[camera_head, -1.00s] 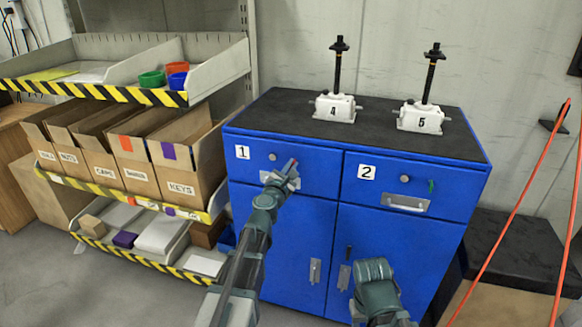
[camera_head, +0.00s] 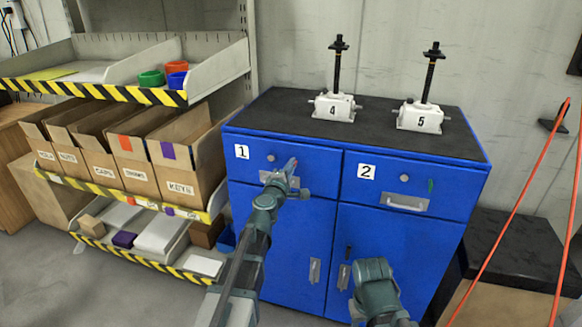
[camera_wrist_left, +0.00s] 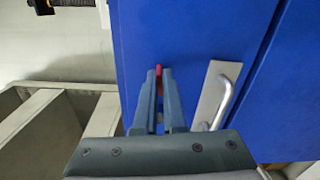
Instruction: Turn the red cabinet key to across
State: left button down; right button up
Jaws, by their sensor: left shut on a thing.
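The red key (camera_head: 294,161) sits at the front of drawer 1 of the blue cabinet (camera_head: 262,206), near that drawer's handle. In the left wrist view the red key (camera_wrist_left: 159,72) shows as a thin red sliver between the fingertips. My left gripper (camera_head: 288,170) is shut on it, and the fingers (camera_wrist_left: 158,85) cover most of it. The wrist is rolled, so the drawer handle (camera_wrist_left: 217,97) runs steeply in the wrist view. I cannot tell the key's exact angle. My right arm shows low in front of the cabinet, but its gripper is not visible.
Drawer 2 has a green key (camera_head: 431,185) right of its knob. A dark key (camera_head: 348,251) is on the lower door. Screw jacks 4 (camera_head: 334,107) and 5 (camera_head: 420,118) stand on top. Shelves with boxes (camera_head: 180,175) stand close on the left.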

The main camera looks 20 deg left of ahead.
pick_arm(q)
jog(key=shift+m, duration=1)
jog(key=c, duration=1)
grip_release()
